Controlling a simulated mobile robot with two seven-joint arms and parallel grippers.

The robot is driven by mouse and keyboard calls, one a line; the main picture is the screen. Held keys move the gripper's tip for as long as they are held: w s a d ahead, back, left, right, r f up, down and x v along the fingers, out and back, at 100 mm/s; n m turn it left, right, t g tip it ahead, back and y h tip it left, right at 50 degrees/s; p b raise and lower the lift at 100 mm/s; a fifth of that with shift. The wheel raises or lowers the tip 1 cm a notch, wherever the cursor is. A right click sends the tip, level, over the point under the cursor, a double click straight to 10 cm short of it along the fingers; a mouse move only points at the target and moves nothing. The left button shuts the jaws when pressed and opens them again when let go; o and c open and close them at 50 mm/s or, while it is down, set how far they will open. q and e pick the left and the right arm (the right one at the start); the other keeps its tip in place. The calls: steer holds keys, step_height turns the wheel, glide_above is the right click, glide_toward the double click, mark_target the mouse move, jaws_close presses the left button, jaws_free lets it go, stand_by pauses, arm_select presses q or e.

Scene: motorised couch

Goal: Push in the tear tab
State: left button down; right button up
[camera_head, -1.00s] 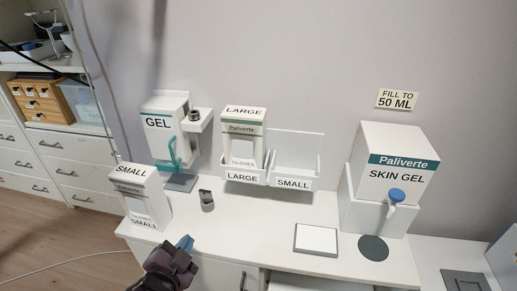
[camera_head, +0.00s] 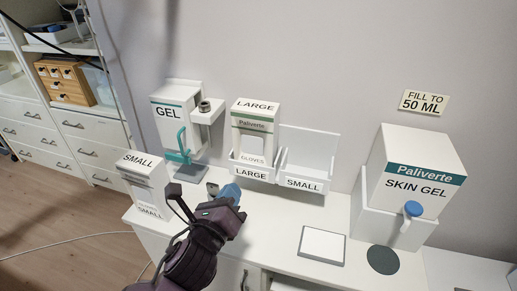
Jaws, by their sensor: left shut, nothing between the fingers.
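A white SMALL glove box (camera_head: 143,178) stands at the left end of the counter, with a pale panel on its front. A LARGE glove box (camera_head: 254,122) sits in the left bay of a wall holder, with a pale panel marked GLOVES (camera_head: 252,149). I cannot tell for sure which panel is the tear tab. My left gripper (camera_head: 229,193) has blue fingertips. It is shut and empty over the counter, right of the SMALL box and below the LARGE one, touching neither. My right gripper is not in view.
The holder's SMALL bay (camera_head: 304,183) is empty. A GEL dispenser (camera_head: 170,115) hangs at the left. A SKIN GEL box (camera_head: 418,170) with a blue tap stands at the right. A white pad (camera_head: 322,244) and a dark disc (camera_head: 382,260) lie on the counter (camera_head: 283,225).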

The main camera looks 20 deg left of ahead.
mark_target(254, 146)
arm_select(q)
steer(key=m, duration=0.6)
steer(key=shift+w+a+r+y, duration=0.1)
steer(key=shift+a+r+y, duration=0.05)
steer(key=shift+y, duration=0.15)
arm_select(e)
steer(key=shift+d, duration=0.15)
arm_select(q)
steer(key=w, duration=0.4)
steer(key=w+p, duration=0.1)
steer(key=w, duration=0.7)
steer(key=shift+w+d+p, duration=0.3)
steer(key=shift+w, duration=0.75)
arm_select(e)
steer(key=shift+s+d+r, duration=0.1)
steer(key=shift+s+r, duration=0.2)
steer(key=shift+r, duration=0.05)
